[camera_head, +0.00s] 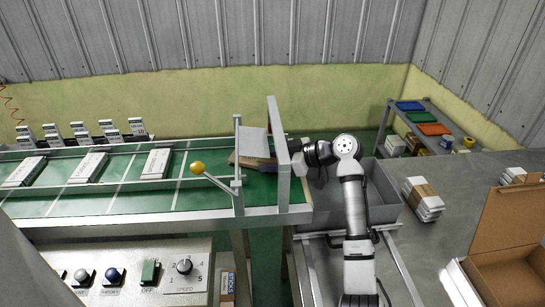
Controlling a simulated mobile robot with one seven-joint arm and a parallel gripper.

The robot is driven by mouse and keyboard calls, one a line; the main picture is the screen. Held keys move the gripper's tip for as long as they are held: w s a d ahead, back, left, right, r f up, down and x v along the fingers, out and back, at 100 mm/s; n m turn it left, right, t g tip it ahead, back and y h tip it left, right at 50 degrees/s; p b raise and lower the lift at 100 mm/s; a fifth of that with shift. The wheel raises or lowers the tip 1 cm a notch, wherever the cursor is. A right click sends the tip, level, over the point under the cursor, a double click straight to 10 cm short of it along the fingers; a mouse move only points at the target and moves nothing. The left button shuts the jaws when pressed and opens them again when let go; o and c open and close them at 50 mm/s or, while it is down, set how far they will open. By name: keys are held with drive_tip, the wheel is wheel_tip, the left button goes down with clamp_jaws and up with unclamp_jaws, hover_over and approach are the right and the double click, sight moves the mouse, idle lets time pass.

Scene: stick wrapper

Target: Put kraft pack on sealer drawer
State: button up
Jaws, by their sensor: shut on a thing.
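A brown kraft pack (246,161) shows at the right end of the green conveyor, partly hidden by the white frame. My gripper (300,151) reaches in from the right behind the tall white panel (278,146) of the sealer. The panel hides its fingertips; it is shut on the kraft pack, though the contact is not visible. The sealer has a lever with a yellow knob (197,168) and a tilted grey plate (253,141). I cannot clearly make out the drawer, nor whether the pack touches it.
Several white packs (155,163) lie on the conveyor at left. A grey bin (381,192) stands beneath my arm. Banded packs (424,195) and an open cardboard box (505,260) are on the grey table at right. A control panel (130,272) is at front left.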

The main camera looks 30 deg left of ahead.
drive_tip(key=shift+f, duration=0.15)
drive_tip(key=o, duration=1)
drive_tip(key=b+v, duration=0.4)
drive_tip(key=v, duration=0.7)
drive_tip(key=shift+o, duration=0.3)
drive_tip(key=shift+w+d+r+b, duration=0.15)
drive_tip(key=shift+d+r+b, duration=0.15)
drive_tip(key=shift+d+b, duration=0.15)
wheel_tip(320, 180, up, 5)
drive_tip(key=t+h+b, duration=0.1)
drive_tip(key=h+b, duration=0.3)
drive_tip(key=b, duration=0.3)
drive_tip(key=x, duration=0.4)
drive_tip(key=p+x, duration=0.1)
drive_tip(key=x, duration=0.4)
drive_tip(key=p+x, duration=0.1)
drive_tip(key=x, duration=0.4)
drive_tip(key=shift+a+r, duration=0.3)
